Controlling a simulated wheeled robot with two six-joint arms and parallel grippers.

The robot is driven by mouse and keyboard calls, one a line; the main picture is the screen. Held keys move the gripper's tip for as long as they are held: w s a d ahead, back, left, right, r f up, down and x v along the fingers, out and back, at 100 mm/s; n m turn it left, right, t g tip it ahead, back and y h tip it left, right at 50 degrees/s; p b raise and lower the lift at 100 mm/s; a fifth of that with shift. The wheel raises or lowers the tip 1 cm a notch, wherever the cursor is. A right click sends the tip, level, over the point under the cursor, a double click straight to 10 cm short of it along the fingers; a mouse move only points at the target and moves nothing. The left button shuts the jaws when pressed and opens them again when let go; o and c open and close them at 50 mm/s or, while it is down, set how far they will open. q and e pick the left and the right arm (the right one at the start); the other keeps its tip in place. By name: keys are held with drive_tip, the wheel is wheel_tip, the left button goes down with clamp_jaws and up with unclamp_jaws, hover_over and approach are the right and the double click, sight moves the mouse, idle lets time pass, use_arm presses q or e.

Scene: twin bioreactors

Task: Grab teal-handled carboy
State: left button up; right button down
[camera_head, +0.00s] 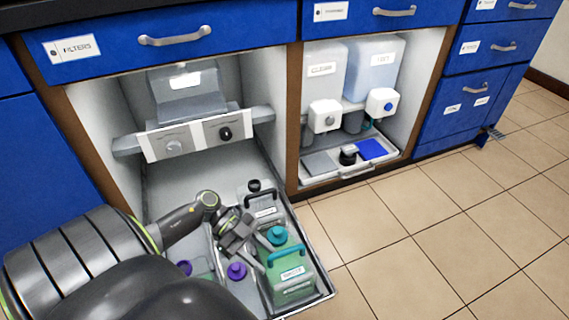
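The teal-handled carboy (291,283) stands upright at the front right of the pulled-out tray. It has a teal cap, a teal handle (287,253) and a white label on a green body. My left gripper (267,256) is just left of its top. The fingers look spread and point toward the cap and handle; I see nothing between them, and contact cannot be told. My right gripper is not in view.
A grey carboy with a black cap (263,207) stands behind the teal one. Purple caps (236,271) show to the left, partly hidden by my arm. The tray's rim (318,262) runs along the right. Open tiled floor (420,240) lies beyond.

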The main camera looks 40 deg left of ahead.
use_arm(q)
clamp_jaws()
idle(1.4)
drive_tip(key=shift+r, duration=0.15)
